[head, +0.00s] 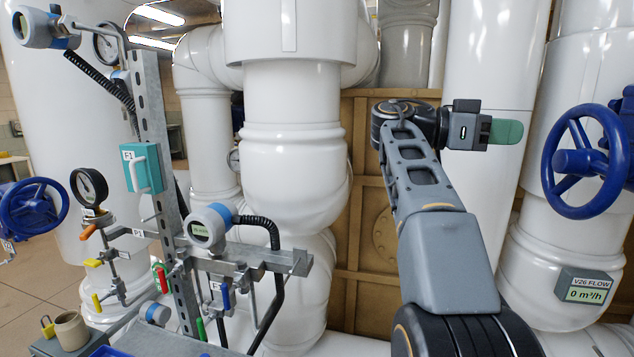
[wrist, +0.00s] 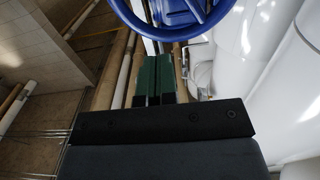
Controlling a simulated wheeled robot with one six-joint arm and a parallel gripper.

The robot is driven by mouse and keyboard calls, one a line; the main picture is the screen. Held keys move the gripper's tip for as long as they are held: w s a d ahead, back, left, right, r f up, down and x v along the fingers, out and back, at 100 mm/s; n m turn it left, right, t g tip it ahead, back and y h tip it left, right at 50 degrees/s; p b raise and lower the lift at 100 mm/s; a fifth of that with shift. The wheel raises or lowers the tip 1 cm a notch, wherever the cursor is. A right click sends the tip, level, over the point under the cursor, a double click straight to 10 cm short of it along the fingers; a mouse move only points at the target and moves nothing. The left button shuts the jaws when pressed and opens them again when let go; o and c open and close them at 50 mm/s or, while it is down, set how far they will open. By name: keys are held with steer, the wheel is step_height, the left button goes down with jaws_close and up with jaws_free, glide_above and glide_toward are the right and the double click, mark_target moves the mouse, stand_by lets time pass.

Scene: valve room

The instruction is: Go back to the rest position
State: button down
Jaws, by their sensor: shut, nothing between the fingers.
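My gripper (head: 508,131) has green fingers and is raised at the right of the head view, pointing right. It stands in front of a large white pipe, and I cannot tell the gap between them. In the wrist view my gripper (wrist: 157,78) shows its two green fingers side by side, closed together with nothing between them. A blue handwheel (head: 578,162) is to the right of the fingertips in the head view, apart from them. A blue wheel (wrist: 178,12) also shows at the top of the wrist view, beyond the fingertips.
A flow display (head: 584,290) reading 0 m³/h hangs below the right handwheel. On the left stand a metal post with gauges, a teal box (head: 143,168) and small coloured valves. Another blue handwheel (head: 32,206) is at far left. Large white pipes (head: 292,150) fill the middle.

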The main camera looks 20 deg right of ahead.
steer(key=w+a+f+n+t+y, duration=0.1)
steer(key=w+f+n+t, duration=0.2)
steer(key=f+n, duration=0.35)
steer(key=w+f+n+t+y+p, duration=0.1)
steer(key=w+f+n+t, duration=0.35)
steer(key=f, duration=0.25)
steer(key=w+a+f+n+t+y, duration=0.1)
steer(key=w+f+n+t+y, duration=0.15)
steer(key=f+n, duration=0.35)
steer(key=a+f+n+t+y+p, duration=0.3)
steer(key=a+f+n+y, duration=0.3)
steer(key=a+f, duration=0.75)
steer(key=s+a+f+n+y+p, duration=0.1)
steer(key=s+a+y, duration=0.1)
steer(key=s+a, duration=0.2)
steer(key=s+a+f+n+t+y+p, duration=0.1)
steer(key=s+a, duration=0.3)
steer(key=a, duration=0.5)
steer(key=shift+s+a+f+y+p, duration=0.2)
steer(key=shift+a+f+y+p, duration=0.15)
steer(key=shift+f+y+p, duration=0.3)
steer(key=shift+r, duration=0.1)
